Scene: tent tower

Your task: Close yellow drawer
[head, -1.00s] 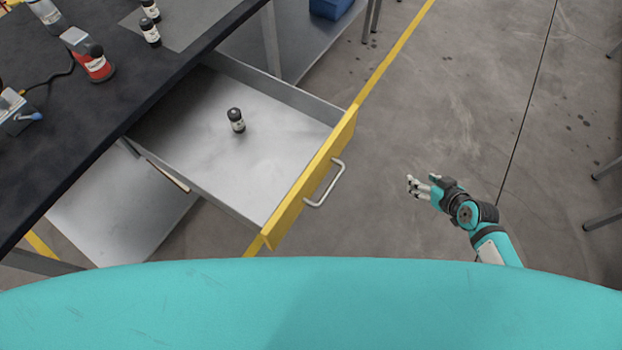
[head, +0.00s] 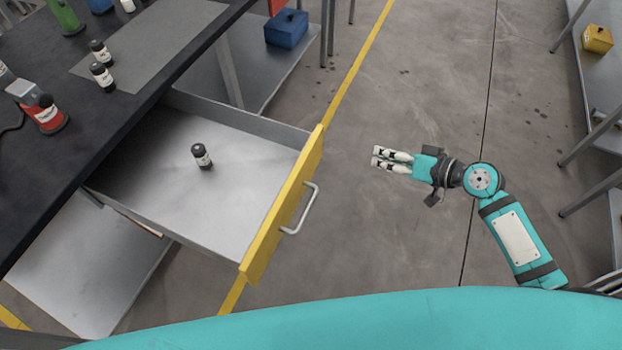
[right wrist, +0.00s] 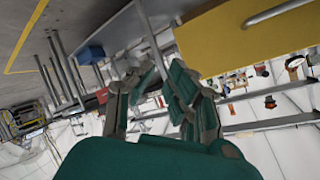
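The yellow drawer (head: 284,205) is pulled out from under the dark workbench. It has a yellow front, a grey metal inside and a silver bar handle (head: 302,209). The yellow front and handle also show at the top right of the right wrist view (right wrist: 240,38). A small dark bottle with a pale label (head: 202,156) stands in the drawer. My right gripper (head: 376,157) is to the right of the drawer front, apart from the handle, with fingers pointing left. Its fingers look slightly apart, with nothing between them. My left gripper is not in view.
The dark workbench (head: 75,120) at left holds bottles, a red-based item (head: 47,118) and a grey mat (head: 150,45). A blue box (head: 287,28) lies on a lower shelf behind. The floor right of the drawer is clear. Metal legs and a yellow box (head: 597,39) are at far right.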

